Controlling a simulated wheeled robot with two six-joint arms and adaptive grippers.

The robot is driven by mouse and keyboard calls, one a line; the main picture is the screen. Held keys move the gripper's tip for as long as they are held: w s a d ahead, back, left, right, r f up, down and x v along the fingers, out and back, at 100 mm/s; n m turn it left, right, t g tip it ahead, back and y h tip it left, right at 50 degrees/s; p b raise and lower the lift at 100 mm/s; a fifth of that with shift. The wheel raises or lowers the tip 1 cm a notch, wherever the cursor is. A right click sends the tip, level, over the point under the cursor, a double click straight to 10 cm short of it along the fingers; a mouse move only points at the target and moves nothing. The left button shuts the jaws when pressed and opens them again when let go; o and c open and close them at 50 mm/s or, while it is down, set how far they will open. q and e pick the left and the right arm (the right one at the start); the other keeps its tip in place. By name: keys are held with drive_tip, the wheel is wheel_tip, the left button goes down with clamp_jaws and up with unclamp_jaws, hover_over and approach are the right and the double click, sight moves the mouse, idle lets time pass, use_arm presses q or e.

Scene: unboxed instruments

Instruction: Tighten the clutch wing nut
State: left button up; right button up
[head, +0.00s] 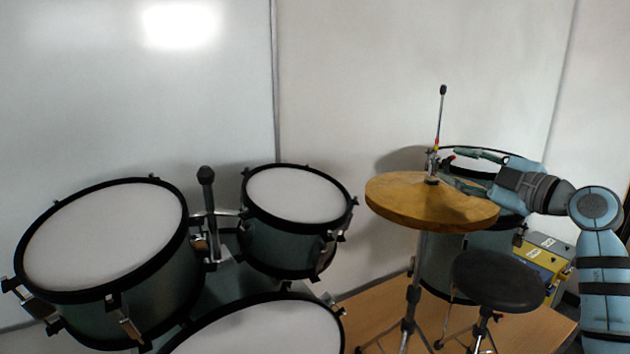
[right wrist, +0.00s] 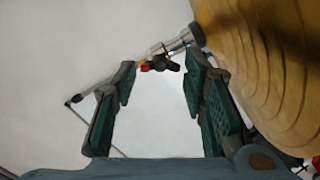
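The hi-hat cymbals (head: 400,203) sit on a stand, with a thin rod (head: 441,115) rising above them. The metal clutch (head: 431,163) is on this rod just above the top cymbal, and it also shows in the right wrist view (right wrist: 176,43). The small dark wing nut (right wrist: 164,64) sticks out from the clutch, with red and yellow parts beside it. My right gripper (head: 452,167) is open and empty, reaching in from the right above the cymbal. In the right wrist view the wing nut appears ahead between the fingertips (right wrist: 158,75), apparently untouched. My left gripper is not in view.
The top cymbal (right wrist: 250,60) lies close to one finger in the right wrist view. A large drum (head: 465,262) stands behind the hi-hat, and a black stool (head: 498,281) is in front. More drums (head: 105,235) fill the left side.

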drive_tip(key=c, duration=0.5)
drive_tip(key=shift+c, duration=0.2)
drive_tip(key=shift+r+m+p, duration=0.25)
drive_tip(key=shift+m+p, duration=0.55)
drive_tip(key=shift+p, duration=0.45)
drive_tip(key=o, duration=0.7)
drive_tip(key=shift+f+m, duration=0.1)
drive_tip(key=shift+m, duration=0.2)
drive_tip(key=o, duration=0.5)
drive_tip(key=shift+w+f, duration=0.2)
drive_tip(key=shift+c, duration=0.2)
drive_tip(key=shift+s, duration=0.1)
drive_tip(key=b+v, duration=0.1)
drive_tip(key=v, duration=0.5)
drive_tip(key=shift+d, duration=0.1)
